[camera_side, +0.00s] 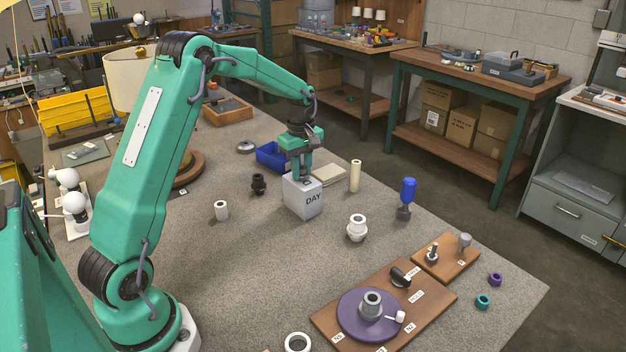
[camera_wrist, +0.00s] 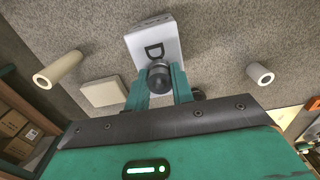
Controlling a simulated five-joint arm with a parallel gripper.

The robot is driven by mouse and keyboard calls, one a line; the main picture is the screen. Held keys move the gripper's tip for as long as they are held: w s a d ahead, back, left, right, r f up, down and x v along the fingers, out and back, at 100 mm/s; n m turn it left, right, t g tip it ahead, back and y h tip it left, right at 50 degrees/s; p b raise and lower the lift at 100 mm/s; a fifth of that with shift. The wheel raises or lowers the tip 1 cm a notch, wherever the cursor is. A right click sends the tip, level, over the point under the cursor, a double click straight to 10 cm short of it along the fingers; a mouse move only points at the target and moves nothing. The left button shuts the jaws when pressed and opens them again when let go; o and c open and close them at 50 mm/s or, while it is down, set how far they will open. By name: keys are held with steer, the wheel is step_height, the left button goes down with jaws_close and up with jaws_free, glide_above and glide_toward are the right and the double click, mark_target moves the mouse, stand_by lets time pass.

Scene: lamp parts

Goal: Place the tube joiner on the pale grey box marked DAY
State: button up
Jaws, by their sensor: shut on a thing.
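The pale grey box marked DAY (camera_side: 304,199) stands upright on the bench in the side view. It also shows in the wrist view (camera_wrist: 143,37), with a dark D-shaped mark on its face. My gripper (camera_side: 305,174) points down at the top of this box. In the wrist view my gripper (camera_wrist: 158,88) is shut on a small dark grey round part (camera_wrist: 159,76), which looks like the tube joiner. The part is at or just above the box top; I cannot tell whether it touches. In the side view the fingers mostly hide it.
A blue bin (camera_side: 272,157) and a cream tube (camera_side: 355,176) stand close to the box. A black fitting (camera_side: 258,184), a white cylinder (camera_side: 221,210) and a white fitting (camera_side: 357,228) stand around it. A wooden board (camera_side: 423,297) lies at the front right.

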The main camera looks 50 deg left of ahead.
mark_target(302, 172)
steer(key=shift+f, duration=0.15)
steer(key=o, duration=1)
step_height(302, 172, up, 12)
steer(key=shift+r, duration=0.2)
stand_by(0.4)
